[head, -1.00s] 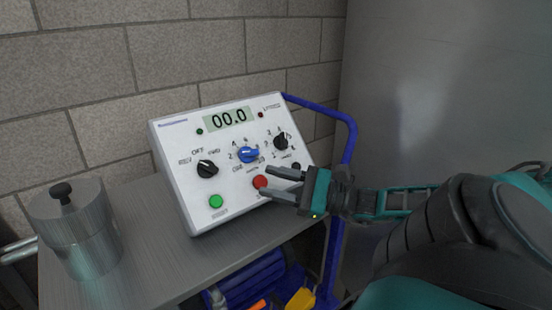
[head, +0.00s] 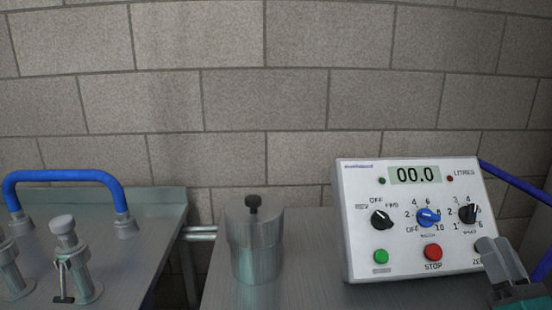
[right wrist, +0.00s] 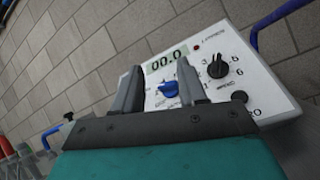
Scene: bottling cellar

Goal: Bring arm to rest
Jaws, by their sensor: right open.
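My right gripper (head: 502,268) shows at the lower right edge of the head view, in front of the right lower corner of the control box (head: 360,255). In the right wrist view its two fingers (right wrist: 160,95) stand apart with nothing between them, and the control box (right wrist: 275,95) lies beyond them. The box is white, with a display reading 00.0, a blue knob (head: 428,217), two black knobs, a green button (head: 381,257) and a red STOP button (head: 433,252). The gripper hides part of the box's lower right. My left gripper is not in view.
A metal canister (head: 256,255) with a black knob stands left of the box on the grey bench (head: 308,290). Further left, another metal surface (head: 150,235) carries a blue handle (head: 65,175) and metal fittings. A blue rail (head: 515,182) runs at the right. A block wall stands behind.

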